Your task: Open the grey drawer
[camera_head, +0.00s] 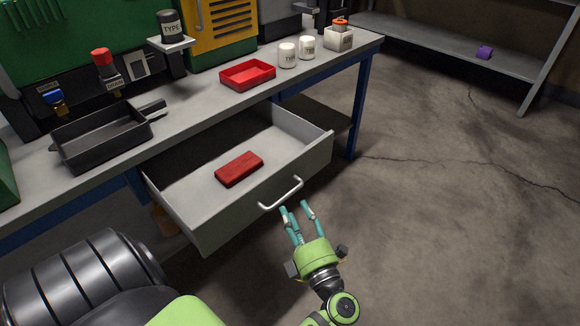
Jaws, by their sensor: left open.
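The grey drawer (225,222) is pulled far out from under the workbench. Its silver bar handle (281,193) is on the front face. A red block (239,169) lies inside the drawer. My left gripper (297,207), with green body and teal fingers, is just in front of the drawer, close below and right of the handle. Its fingers are apart and hold nothing. I cannot tell if a fingertip touches the handle. My right gripper is not in view.
The workbench top (205,103) holds a black pan (100,137), a red tray (247,74), two white jars (287,55) and a white box (339,38). A blue bench leg (361,105) stands right of the drawer. The floor (440,200) at right is clear.

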